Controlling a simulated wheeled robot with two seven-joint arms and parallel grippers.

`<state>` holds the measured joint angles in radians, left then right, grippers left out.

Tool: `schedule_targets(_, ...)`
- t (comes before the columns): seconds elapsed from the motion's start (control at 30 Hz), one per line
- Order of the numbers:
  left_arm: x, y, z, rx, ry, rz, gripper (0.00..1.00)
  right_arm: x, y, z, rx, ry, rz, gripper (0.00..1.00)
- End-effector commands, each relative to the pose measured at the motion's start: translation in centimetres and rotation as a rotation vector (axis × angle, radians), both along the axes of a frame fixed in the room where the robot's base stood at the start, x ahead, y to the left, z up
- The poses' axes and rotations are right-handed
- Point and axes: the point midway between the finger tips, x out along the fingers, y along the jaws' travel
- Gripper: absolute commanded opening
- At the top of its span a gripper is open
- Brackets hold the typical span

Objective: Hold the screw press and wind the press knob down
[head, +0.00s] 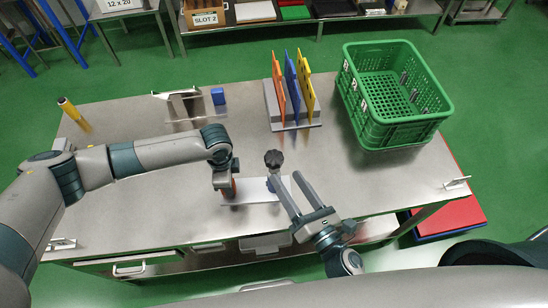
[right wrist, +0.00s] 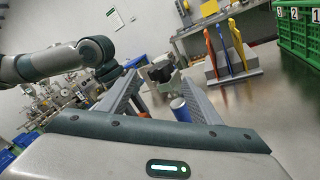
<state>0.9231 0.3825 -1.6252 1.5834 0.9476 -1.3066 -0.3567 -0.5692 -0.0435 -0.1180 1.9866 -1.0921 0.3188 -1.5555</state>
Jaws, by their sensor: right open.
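The screw press shows its black lobed press knob (head: 274,158) above a pale base plate (head: 240,198) near the table's front edge. In the right wrist view the knob (right wrist: 160,73) stands beyond my fingers, with a blue cylindrical part (right wrist: 180,108) lower down between them. My right gripper (head: 286,178) is open, its two fingers reaching towards the press from the front right; the knob is not gripped. My left gripper (head: 226,186) points down at the left end of the base plate, beside an orange-red part (head: 233,187). Its fingers are mostly hidden, so its grip is unclear.
A green crate (head: 432,118) stands at the right back of the table (head: 190,220). A grey rack (head: 270,100) holds orange, blue and yellow upright plates behind the press. A blue block (head: 217,96) and a metal stand (head: 178,104) are further left.

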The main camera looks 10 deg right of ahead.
Motion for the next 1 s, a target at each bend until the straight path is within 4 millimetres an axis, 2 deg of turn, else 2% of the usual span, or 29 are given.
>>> schedule_targets(0.57,0.1,0.0,0.1,-0.001,-0.001,0.0,0.0,-0.1,-1.4,0.1,0.699,0.294,0.156,0.58)
schedule_targets(1.0,0.1,0.0,0.1,-0.001,-0.001,0.0,0.0,-0.2,-2.6,0.0,1.201,0.599,0.247,0.58)
